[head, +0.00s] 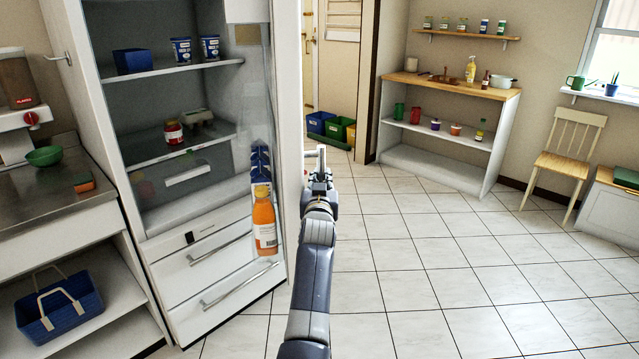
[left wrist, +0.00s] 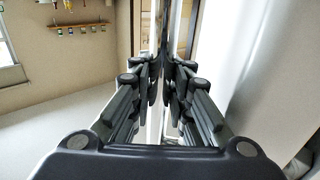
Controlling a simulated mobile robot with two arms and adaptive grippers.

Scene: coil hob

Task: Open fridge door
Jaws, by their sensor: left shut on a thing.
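The tall white fridge (head: 127,196) stands at the left with its shelves showing. Its door (head: 286,120) stands swung open toward me, with its inner side facing the fridge shelves. My left gripper (head: 320,175) is at the outer side of the door, by the upright handle (head: 321,155). In the left wrist view my left gripper (left wrist: 163,85) has its fingers close together around the narrow handle, and the white door fills the right. The fingers partly hide the handle. My right gripper is not in view.
An orange bottle (head: 264,222) stands in the door's lower rack. Tubs, a jar and a blue box (head: 133,61) sit on the fridge shelves. A steel counter (head: 50,195) adjoins at left. The tiled floor (head: 430,260) to the right is clear up to a chair (head: 566,155).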

